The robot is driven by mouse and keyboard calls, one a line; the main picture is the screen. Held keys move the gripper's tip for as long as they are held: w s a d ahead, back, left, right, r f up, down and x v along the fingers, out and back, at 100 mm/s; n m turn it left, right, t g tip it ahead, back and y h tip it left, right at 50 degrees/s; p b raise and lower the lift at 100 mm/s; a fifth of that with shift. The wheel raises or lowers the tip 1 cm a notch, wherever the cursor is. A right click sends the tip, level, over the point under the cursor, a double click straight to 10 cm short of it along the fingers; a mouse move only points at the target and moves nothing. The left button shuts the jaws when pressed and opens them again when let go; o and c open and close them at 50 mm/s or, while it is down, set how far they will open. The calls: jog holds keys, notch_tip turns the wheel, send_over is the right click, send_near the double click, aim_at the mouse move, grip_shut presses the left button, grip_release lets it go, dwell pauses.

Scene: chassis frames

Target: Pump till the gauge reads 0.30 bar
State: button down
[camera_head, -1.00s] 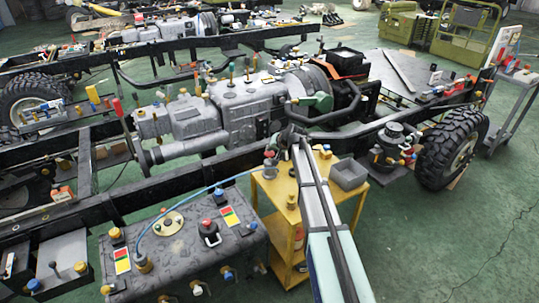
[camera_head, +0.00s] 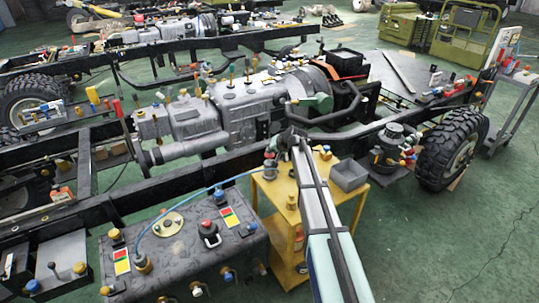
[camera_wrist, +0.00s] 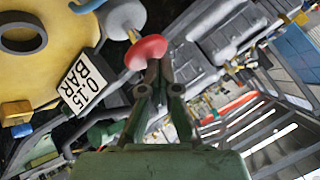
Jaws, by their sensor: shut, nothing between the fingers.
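A pump with a red knob (camera_head: 269,155) stands on the left of a yellow cart top (camera_head: 268,185). In the wrist view the red knob (camera_wrist: 147,52) is at the fingertips, with a pale grey rounded part (camera_wrist: 122,18) beside it. My gripper (camera_wrist: 152,72) is shut and empty, its tips at the edge of the red knob; I cannot tell whether they touch. A white plate (camera_wrist: 82,86) reads "0.15 BAR" beside the yellow surface. In the head view my gripper (camera_head: 288,138) is small, at the arm's far end near the pump.
A blue hose (camera_head: 205,190) runs from the pump to a dark grey tank (camera_head: 180,262) with several knobs. The chassis rail (camera_head: 150,195) passes close behind. Green floor (camera_head: 440,245) is clear to the right.

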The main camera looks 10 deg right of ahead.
jog(key=shift+f+b, duration=0.5)
jog(key=shift+f, duration=0.45)
dwell(0.6)
jog(key=shift+r, duration=0.15)
dwell(0.3)
jog(key=shift+r+p, duration=0.45)
jog(key=shift+r, duration=1.05)
jog(key=shift+r+p, duration=0.9)
jog(key=shift+r, duration=1.6)
